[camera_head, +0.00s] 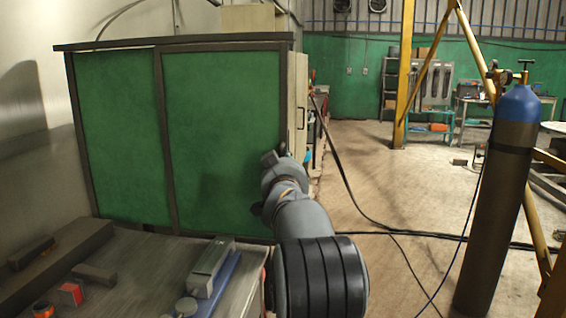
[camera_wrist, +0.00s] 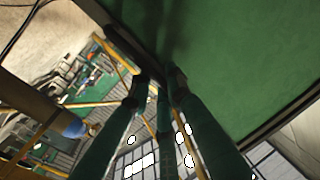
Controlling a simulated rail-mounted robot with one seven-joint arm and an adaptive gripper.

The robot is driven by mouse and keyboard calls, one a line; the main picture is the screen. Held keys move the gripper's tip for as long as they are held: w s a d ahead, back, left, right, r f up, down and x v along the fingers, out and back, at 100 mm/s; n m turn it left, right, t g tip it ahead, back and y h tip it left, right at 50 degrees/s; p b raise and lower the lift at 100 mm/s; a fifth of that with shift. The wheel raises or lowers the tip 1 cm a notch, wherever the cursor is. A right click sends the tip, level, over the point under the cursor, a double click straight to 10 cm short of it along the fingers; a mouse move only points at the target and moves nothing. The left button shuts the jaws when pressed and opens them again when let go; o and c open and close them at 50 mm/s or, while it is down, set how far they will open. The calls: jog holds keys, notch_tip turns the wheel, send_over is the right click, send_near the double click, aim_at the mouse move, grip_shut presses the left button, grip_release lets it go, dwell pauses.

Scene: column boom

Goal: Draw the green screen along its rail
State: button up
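The green screen (camera_head: 215,130) stands at the left in the head view, as green panels in a dark frame under a dark top rail (camera_head: 180,42). A dark upright (camera_head: 166,140) divides it. In the wrist view, a green panel (camera_wrist: 240,60) fills the upper right, with a dark frame edge (camera_wrist: 125,45) along its left side. My gripper (camera_head: 262,184) is at the screen's right edge, about mid-height. In the wrist view its fingertips (camera_wrist: 160,78) stand apart, with the dark edge seen between them. Whether they touch it is unclear.
A bench (camera_head: 150,265) with metal bars and a blue-based vise (camera_head: 212,275) lies in front of the screen. A blue-topped gas cylinder (camera_head: 500,190) stands at the right. A yellow post (camera_head: 404,75) and cables on the floor are beyond.

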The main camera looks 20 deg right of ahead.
jog(key=shift+o, duration=1.4)
jog(key=shift+s+r, duration=0.1)
jog(key=v, duration=0.7)
jog(key=shift+s, duration=0.1)
jog(key=x, duration=0.7)
jog(key=shift+w, duration=0.3)
jog(key=shift+a, duration=0.15)
